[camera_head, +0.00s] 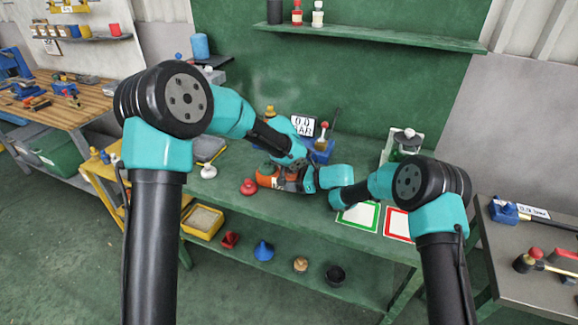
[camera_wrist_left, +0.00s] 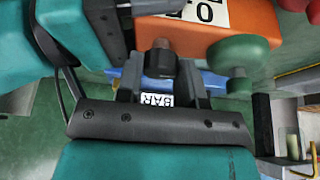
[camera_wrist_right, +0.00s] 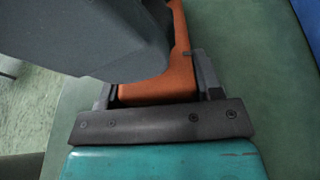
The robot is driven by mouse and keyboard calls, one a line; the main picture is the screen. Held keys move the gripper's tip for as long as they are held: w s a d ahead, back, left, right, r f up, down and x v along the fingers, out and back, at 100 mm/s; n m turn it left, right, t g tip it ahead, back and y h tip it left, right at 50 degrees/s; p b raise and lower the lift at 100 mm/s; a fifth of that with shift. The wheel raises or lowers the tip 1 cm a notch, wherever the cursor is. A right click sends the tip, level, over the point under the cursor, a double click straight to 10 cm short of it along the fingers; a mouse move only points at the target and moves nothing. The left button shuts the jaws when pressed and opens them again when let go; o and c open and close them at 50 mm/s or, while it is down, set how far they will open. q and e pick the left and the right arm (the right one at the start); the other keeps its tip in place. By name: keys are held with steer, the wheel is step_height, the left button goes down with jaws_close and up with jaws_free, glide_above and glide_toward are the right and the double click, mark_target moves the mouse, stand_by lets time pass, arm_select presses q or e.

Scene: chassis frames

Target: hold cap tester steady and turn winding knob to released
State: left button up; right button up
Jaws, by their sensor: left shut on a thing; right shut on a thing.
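The orange cap tester (camera_head: 266,171) lies on the green bench, partly hidden by both my grippers. My right gripper (camera_wrist_right: 158,88) is shut on its orange body (camera_wrist_right: 160,84); a dark part of an arm covers much of that view. My left gripper (camera_wrist_left: 160,78) is shut on a small dark knob with a brown top (camera_wrist_left: 160,58), beside the orange body (camera_wrist_left: 200,35). A green round knob (camera_wrist_left: 238,52) stands to the right of it. Which way the gripped knob is set cannot be told.
A white sign reading 0.0 BAR (camera_head: 303,126) and a blue holder (camera_head: 321,153) stand behind. Green-edged (camera_head: 360,217) and red-edged (camera_head: 398,224) squares lie at the right front.

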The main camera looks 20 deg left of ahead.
stand_by(0.3)
arm_select(q)
steer(key=o, duration=0.9)
steer(key=shift+o, duration=0.2)
steer(key=v, duration=1.2)
